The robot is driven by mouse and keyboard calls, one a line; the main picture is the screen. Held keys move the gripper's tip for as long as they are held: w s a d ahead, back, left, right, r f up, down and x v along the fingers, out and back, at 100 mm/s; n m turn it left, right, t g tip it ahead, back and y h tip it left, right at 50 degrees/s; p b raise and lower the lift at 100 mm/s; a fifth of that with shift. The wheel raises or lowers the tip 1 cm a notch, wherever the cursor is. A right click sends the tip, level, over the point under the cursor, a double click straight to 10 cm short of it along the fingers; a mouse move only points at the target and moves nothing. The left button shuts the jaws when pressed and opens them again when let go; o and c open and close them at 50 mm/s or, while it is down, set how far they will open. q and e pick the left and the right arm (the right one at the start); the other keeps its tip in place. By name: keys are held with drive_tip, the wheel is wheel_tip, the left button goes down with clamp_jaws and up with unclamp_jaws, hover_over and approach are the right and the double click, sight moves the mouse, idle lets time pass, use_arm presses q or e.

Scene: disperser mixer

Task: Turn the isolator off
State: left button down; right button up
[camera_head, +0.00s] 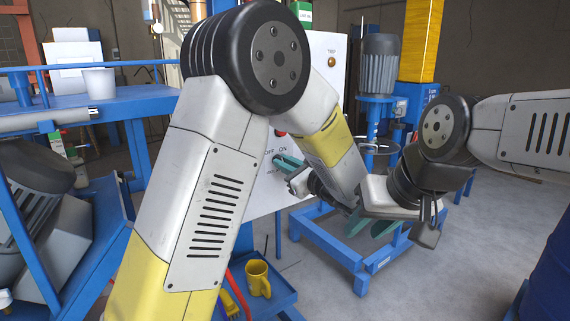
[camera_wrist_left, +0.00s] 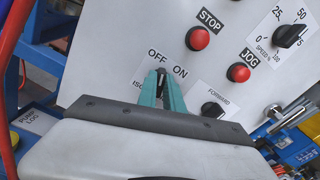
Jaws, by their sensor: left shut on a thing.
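The isolator switch sits on the white control panel (camera_head: 327,60), below the OFF and ON labels (camera_wrist_left: 168,63). Its label is partly covered and only "ISO" shows. My left gripper (camera_wrist_left: 161,88) has its teal fingers closed around the dark isolator knob (camera_wrist_left: 160,84), which is mostly hidden between them. The fingers point up between OFF and ON; the knob's exact setting cannot be read. In the head view my left gripper (camera_head: 288,163) is at the panel, partly behind my arm. My right gripper (camera_head: 369,226) is open and empty, away from the panel.
A red STOP button (camera_wrist_left: 198,39), red JOG button (camera_wrist_left: 239,73), FORWARD selector (camera_wrist_left: 213,110) and speed knob (camera_wrist_left: 290,37) are close to the isolator. The blue mixer frame (camera_head: 362,282) stands at right.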

use_arm(q)
drive_tip(key=shift+f+n, duration=0.1)
drive_tip(key=shift+n, duration=1.7)
drive_tip(key=c, duration=1.5)
unclamp_jaws()
drive_tip(key=shift+s, duration=0.1)
